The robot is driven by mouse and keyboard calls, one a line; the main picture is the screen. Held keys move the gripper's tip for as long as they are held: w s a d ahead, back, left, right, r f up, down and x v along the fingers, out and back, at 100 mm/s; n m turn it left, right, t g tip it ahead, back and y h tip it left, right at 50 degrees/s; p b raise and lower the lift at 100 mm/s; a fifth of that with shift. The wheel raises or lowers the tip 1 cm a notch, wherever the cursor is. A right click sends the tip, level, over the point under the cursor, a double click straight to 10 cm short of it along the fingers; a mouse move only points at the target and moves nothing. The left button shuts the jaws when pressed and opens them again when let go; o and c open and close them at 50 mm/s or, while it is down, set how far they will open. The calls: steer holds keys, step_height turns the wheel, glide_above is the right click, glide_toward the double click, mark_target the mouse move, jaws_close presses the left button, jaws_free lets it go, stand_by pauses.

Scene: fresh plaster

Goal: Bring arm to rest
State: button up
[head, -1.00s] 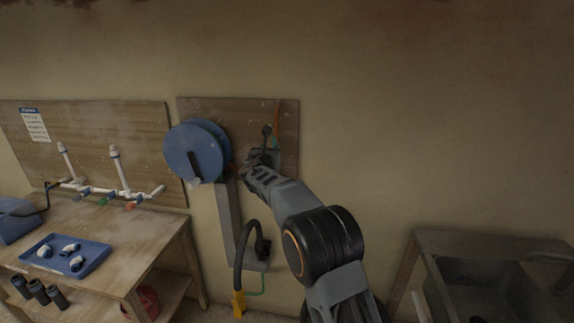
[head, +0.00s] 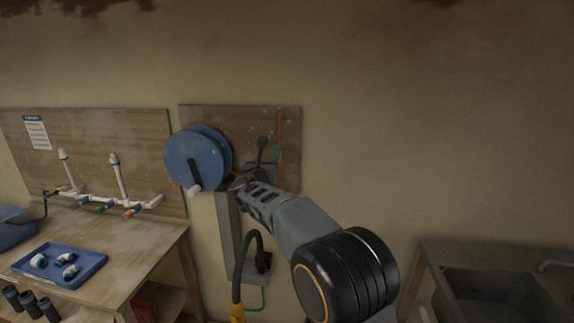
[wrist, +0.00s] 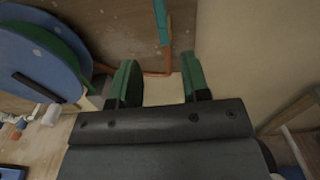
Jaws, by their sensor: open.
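My gripper (wrist: 162,84) is open in the wrist view, its two green-padded fingers apart with nothing between them. Beyond the gap are the lower edge of the wooden wall board and plain wall. In the head view my arm reaches up and left from the lower right, its end in front of the board's lower part, close to the right of the blue reel (head: 192,158). The fingertips are hard to make out there. The reel also shows at the left of the wrist view (wrist: 30,52).
A dark lever (head: 262,146) and an orange and teal pipe (head: 279,140) are on the wall board (head: 240,116). A workbench (head: 150,245) with a blue tray (head: 90,271) and white pipework (head: 115,201) stands left. A grey sink (head: 470,255) is at right. The wall between is bare.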

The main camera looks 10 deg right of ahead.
steer(key=s+d+f+m+g, duration=0.3)
steer(key=s+f+m+g, duration=0.1)
steer(key=s+f+m, duration=0.3)
steer(key=s+d+f+m+g, duration=0.3)
steer(key=s+f+m+g, duration=0.25)
steer(key=m, duration=0.35)
steer(key=s+f+m+g+y, duration=0.1)
steer(key=s+f+m+y, duration=0.1)
steer(key=s+m, duration=0.6)
steer(key=s+f+m+g+y, duration=0.1)
steer(key=s+m+y, duration=0.3)
steer(key=s, duration=1.4)
steer(key=f+m, duration=0.1)
steer(key=m, duration=0.2)
steer(key=shift+s+d+m+g+y, duration=0.2)
steer(key=shift+d+m+g+y, duration=0.15)
steer(key=shift+m+y, duration=0.05)
steer(key=shift+c, duration=0.3)
